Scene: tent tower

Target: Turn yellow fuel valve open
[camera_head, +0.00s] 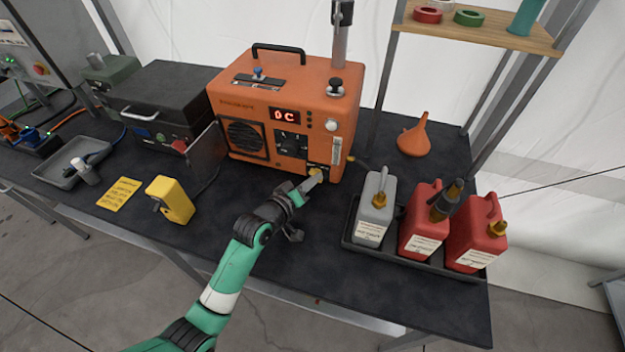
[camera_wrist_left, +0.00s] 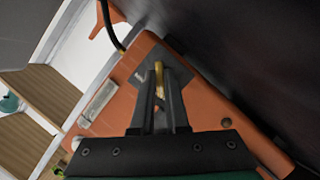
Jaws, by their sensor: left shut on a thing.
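The orange heater unit (camera_head: 300,105) stands on the dark table, its display reading "0C". The yellow fuel valve (camera_head: 316,172) is low on the right of its front face. My left gripper (camera_head: 312,181) reaches it from the front left. In the left wrist view the gripper (camera_wrist_left: 160,98) is shut on the yellow valve (camera_wrist_left: 160,80), whose narrow handle shows between the fingertips against a dark plate. Part of the valve is hidden by the fingers, and I cannot tell its exact angle. My right gripper is not in view.
A black tray (camera_head: 345,242) with a grey can (camera_head: 375,208) and two red cans (camera_head: 424,215) stands right of my gripper. An orange funnel (camera_head: 414,137) is behind.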

